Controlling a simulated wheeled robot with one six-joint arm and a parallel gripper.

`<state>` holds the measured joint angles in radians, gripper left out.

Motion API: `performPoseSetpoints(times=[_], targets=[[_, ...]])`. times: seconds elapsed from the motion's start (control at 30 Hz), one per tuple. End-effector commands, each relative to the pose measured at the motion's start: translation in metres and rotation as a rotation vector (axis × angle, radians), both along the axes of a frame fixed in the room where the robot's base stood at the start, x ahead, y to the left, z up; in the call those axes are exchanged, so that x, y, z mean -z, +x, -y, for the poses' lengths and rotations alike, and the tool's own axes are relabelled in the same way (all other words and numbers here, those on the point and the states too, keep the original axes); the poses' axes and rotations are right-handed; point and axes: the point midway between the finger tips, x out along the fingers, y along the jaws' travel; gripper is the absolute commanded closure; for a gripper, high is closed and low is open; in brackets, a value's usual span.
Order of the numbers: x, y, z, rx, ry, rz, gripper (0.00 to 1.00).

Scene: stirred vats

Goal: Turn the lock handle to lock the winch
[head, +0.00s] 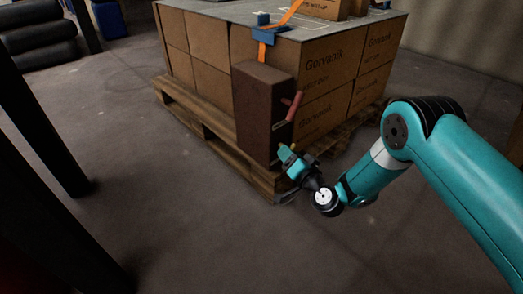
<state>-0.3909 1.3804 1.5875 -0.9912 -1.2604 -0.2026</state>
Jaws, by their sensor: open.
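A dark brown box, which looks like the winch housing (258,112), stands upright at the near corner of a loaded pallet. A red lock handle (293,106) sticks out from its right face, tilted, with its top leaning right. A small pale mark shows at the handle's lower left. My gripper (289,150) is open and empty, below the handle and close to the lower right edge of the housing. I cannot tell whether it touches the housing. Its fingertips are small and dark in this view.
An orange strap (290,14) runs through a blue bracket (264,31) above the housing. Cardboard boxes (335,60) fill the wooden pallet (205,127) behind it. Dark posts (42,130) stand at the left. Black rolls (38,35) lie at the back left. The floor in front is clear.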

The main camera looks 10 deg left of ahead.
Motion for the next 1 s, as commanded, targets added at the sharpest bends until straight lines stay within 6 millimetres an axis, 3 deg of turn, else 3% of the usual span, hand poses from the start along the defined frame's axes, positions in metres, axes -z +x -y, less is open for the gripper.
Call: performPoseSetpoints(times=[0.13,0.4,0.47,0.6,1.0], targets=[[-0.0001,0.0068,0.0088,0.018,0.001,0.000,0.55],[-0.0001,0.0065,0.0063,0.016,0.001,0.001,0.55],[-0.0002,0.0064,0.0058,0.016,0.000,0.000,0.67],[0.0000,0.0063,0.0055,0.015,0.000,0.001,0.99],[-0.0031,0.0061,0.0064,0.017,0.026,-0.036,1.00]])
